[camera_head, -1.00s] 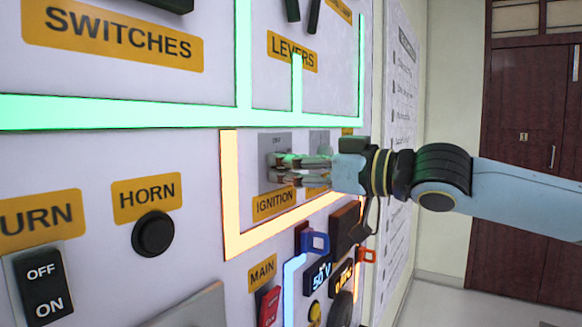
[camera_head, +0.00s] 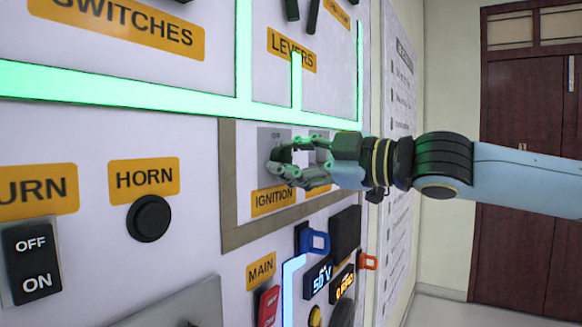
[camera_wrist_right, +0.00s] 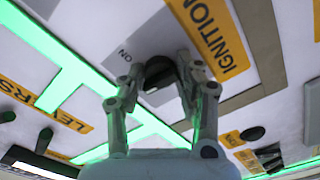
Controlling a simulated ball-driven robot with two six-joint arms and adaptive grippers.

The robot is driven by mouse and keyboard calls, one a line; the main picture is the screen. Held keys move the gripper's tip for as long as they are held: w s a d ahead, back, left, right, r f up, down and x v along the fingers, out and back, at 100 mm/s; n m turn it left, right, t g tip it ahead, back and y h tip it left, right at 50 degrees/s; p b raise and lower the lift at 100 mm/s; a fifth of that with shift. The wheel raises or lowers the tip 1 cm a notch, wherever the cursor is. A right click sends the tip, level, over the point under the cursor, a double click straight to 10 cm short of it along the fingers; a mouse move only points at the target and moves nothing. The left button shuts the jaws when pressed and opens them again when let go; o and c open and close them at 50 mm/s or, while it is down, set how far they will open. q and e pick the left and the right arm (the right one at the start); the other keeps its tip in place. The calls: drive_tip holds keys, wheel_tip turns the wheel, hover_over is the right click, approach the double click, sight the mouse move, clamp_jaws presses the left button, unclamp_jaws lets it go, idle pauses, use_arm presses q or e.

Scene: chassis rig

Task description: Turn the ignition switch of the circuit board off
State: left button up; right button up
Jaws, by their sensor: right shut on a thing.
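The ignition switch is a black rotary knob (camera_wrist_right: 157,84) on a grey plate (camera_wrist_right: 140,52), seen in the wrist view beside a yellow IGNITION label (camera_wrist_right: 208,38). My right gripper (camera_head: 275,165) comes in from the right in the head view and reaches the switch above the IGNITION label (camera_head: 273,198). Its two fingers are on either side of the knob in the wrist view, shut on it. In the head view the fingers largely hide the knob. The frame strip (camera_head: 229,190) around the ignition section is unlit grey-brown. My left gripper is not in view.
The circuit board (camera_head: 90,130) fills the left and middle. A lit green strip (camera_head: 180,103) runs above the ignition section. A HORN button (camera_head: 150,218), an OFF/ON rocker (camera_head: 33,265) and a blue-handled part (camera_head: 315,241) are lower. A brown door (camera_head: 525,160) stands at right.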

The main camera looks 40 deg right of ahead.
drive_tip(key=shift+n, duration=0.7)
drive_tip(key=o, duration=1.1)
